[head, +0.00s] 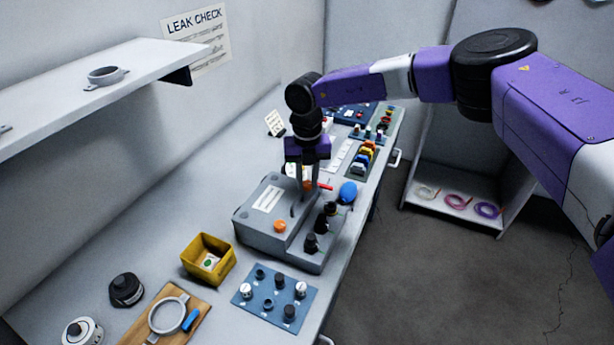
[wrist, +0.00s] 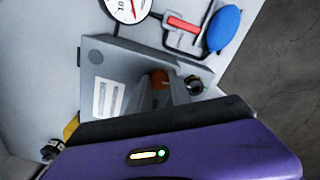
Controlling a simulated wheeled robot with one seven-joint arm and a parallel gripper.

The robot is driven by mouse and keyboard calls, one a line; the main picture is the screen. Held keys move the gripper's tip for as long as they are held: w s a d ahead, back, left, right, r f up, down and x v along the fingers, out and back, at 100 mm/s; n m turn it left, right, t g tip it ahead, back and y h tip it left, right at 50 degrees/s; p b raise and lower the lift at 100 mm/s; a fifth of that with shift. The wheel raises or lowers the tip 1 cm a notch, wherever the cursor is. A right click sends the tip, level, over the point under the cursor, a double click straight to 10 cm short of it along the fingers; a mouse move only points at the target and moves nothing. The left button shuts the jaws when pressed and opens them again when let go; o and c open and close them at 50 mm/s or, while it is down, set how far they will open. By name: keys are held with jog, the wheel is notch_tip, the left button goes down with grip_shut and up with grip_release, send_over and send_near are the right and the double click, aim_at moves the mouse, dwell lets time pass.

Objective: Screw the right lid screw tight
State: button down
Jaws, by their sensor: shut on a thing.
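The grey box (head: 262,205) stands on the bench with a white label on its lid. One orange lid screw (head: 280,227) sits at the near end of the lid, clear of my gripper. My gripper (head: 306,190) points down over the far end of the box and is shut on the other orange lid screw (head: 308,185). In the wrist view this orange screw (wrist: 158,78) shows at the fingertips, partly covered by the fingers. I cannot tell how deep it sits. The near screw is hidden in the wrist view.
Black connectors (head: 311,243) stand on the box's lower right step. A blue bulb (head: 348,192) and a round gauge (wrist: 127,8) lie just beyond the box. A yellow bin (head: 208,259) and a blue mat (head: 275,296) with several fittings are nearer. A shelf (head: 90,90) overhangs at left.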

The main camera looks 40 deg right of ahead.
aim_at(307, 183)
jog(key=shift+m, duration=0.9)
jog(key=shift+p, duration=0.3)
jog(key=c, duration=1.2)
grip_release()
jog(key=shift+o, duration=0.2)
notch_tip(307, 183, up, 8)
jog(key=shift+f+b, duration=0.1)
jog(key=shift+b, duration=0.45)
